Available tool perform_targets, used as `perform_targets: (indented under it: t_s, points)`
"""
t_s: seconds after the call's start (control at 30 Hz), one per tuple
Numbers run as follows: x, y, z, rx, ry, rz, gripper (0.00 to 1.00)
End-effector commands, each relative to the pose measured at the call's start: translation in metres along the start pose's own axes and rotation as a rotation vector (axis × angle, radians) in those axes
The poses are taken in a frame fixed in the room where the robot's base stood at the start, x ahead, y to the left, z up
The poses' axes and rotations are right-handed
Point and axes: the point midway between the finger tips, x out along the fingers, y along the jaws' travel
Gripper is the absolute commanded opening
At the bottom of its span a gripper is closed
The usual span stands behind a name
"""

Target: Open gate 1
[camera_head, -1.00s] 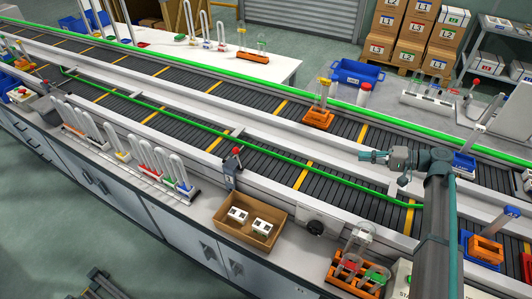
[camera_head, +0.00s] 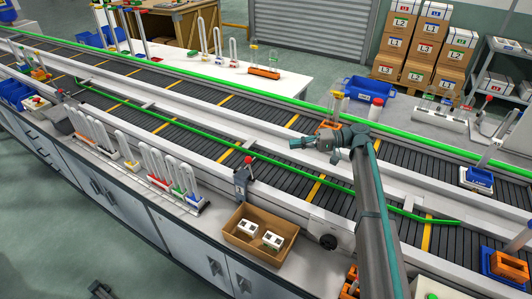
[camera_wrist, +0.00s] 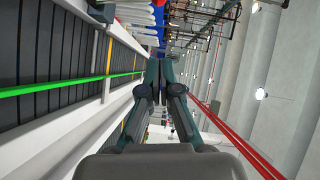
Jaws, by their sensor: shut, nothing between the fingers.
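A lever with a red knob (camera_head: 248,160) stands upright on a dark bracket at the conveyor's near edge, left of centre. A second red-knobbed lever (camera_head: 487,101) stands at the far right. I see no readable gate number, so I cannot tell which is gate 1. My gripper (camera_head: 292,143) is shut and empty above the conveyor, pointing left, to the right of the near lever and apart from it. In the wrist view my closed fingers (camera_wrist: 160,66) point ahead, with nothing between them.
The conveyor has green rails (camera_head: 300,172). An orange carrier with tubes (camera_head: 331,124) is partly hidden behind my gripper. A cardboard box with white blocks (camera_head: 240,246) and a row of tubes (camera_head: 160,172) stand on the near bench. A blue carrier (camera_head: 476,181) is at the right.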

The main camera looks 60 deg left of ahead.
Motion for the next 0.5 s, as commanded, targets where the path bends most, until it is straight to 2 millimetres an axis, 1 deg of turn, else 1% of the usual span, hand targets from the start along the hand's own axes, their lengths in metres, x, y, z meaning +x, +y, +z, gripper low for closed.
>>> perform_targets:
  t_s: [0.17,0.37,0.5]
  points:
    - [0.013,-0.002,0.0,0.0,0.0,0.0,0.0]
    - [0.047,-0.003,0.001,0.001,-0.002,0.0,0.0]
    - [0.074,-0.004,0.001,0.002,-0.001,0.0,0.0]
